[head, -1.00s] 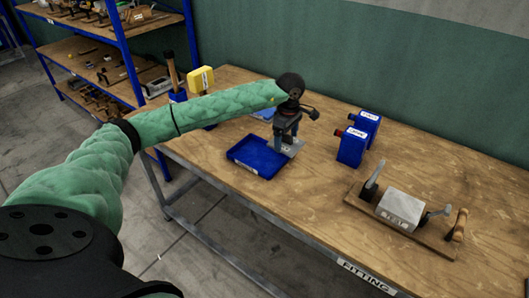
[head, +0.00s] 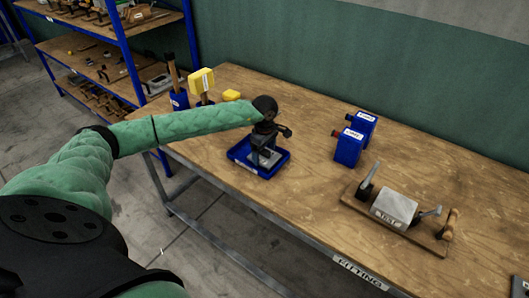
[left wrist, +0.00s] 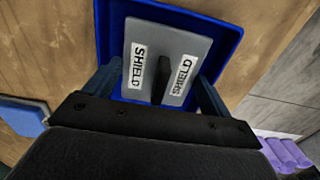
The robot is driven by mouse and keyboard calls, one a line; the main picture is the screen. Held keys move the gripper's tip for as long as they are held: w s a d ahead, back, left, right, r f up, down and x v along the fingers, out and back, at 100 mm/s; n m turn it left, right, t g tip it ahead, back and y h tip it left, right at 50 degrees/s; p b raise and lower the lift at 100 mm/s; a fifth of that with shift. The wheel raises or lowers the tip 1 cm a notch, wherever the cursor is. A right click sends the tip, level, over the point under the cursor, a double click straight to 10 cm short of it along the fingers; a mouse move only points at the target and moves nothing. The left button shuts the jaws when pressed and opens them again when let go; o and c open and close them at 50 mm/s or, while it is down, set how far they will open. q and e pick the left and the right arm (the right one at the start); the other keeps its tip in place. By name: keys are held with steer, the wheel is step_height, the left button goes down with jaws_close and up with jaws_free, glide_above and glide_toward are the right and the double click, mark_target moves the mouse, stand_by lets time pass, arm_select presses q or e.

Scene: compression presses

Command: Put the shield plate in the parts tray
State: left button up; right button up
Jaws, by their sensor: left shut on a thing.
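The shield plate (left wrist: 180,45) is a grey plate with two white SHIELD labels and a dark upright piece in its middle. It also shows in the head view (head: 268,161), below my left gripper (head: 264,150). My left gripper is shut on the plate, with its fingers at the plate's sides in the left wrist view (left wrist: 160,90). The blue parts tray (head: 279,166) is directly under the plate, and its rim surrounds the plate in the left wrist view (left wrist: 228,42). I cannot tell whether the plate touches the tray floor. My right gripper is out of view.
Two blue boxes (head: 350,146) stand to the right on the wooden bench (head: 300,215). A TEST block on a wooden base (head: 394,207) is farther right. Yellow items (head: 201,80) and a blue holder (head: 179,100) stand at the back left. A shelf (head: 95,55) is behind.

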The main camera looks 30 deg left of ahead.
arm_select(q)
steer(key=shift+f, duration=0.7)
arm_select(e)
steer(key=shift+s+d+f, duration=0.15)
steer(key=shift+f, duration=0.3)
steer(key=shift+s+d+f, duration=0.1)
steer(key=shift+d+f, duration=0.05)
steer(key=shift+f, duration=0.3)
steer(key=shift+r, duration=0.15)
arm_select(q)
steer(key=shift+f, duration=0.1)
steer(key=o, duration=1.2)
steer(key=shift+o, duration=0.2)
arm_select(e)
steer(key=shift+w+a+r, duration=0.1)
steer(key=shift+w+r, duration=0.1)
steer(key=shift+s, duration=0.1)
